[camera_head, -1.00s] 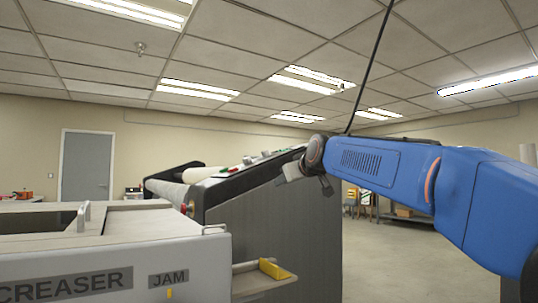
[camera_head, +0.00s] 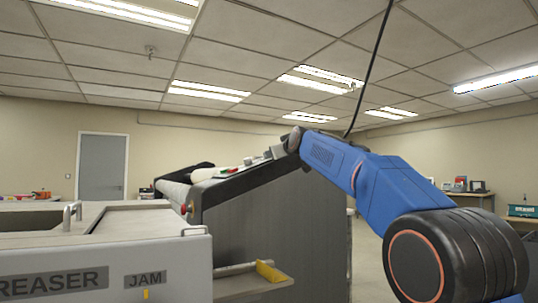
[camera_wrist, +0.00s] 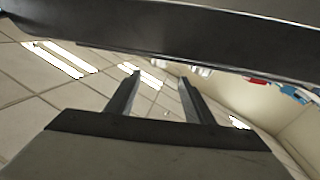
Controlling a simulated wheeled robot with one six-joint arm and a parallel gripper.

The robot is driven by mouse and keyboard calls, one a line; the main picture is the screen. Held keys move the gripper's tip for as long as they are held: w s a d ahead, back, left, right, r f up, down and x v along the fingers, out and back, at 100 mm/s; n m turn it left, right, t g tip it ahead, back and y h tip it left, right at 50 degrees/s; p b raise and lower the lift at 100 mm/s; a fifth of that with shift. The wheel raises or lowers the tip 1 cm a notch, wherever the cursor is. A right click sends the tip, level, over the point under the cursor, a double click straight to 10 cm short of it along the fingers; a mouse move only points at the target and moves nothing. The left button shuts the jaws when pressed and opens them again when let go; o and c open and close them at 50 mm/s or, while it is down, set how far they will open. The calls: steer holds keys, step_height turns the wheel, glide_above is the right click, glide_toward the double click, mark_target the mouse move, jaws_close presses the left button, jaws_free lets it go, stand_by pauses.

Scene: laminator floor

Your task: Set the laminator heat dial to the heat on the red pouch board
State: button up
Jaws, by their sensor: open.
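The laminator (camera_head: 275,215) is a large grey machine with a sloping black top edge, a pale roller at its left and a control panel (camera_head: 232,171) facing up. Small red, green and pale controls show on the panel, too small to tell which is the heat dial. My gripper (camera_head: 274,153) is at the panel's upper end, partly hidden by my wrist; contact cannot be told. In the wrist view its two dark fingers (camera_wrist: 162,88) are apart with nothing between them. A dark, smooth panel edge (camera_wrist: 170,32) crosses above them. I see no red pouch board.
A creaser (camera_head: 150,250) with a "JAM" label stands at the front left. A small shelf with a yellow piece (camera_head: 270,271) juts out between it and the laminator. A bench with boxes (camera_head: 460,191) is at the back right, beyond open floor.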

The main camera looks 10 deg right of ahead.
steer(key=w, duration=0.7)
steer(key=w+a, duration=0.1)
steer(key=w, duration=0.3)
steer(key=shift+w+a, duration=0.1)
steer(key=shift+w, duration=0.05)
steer(key=c, duration=1)
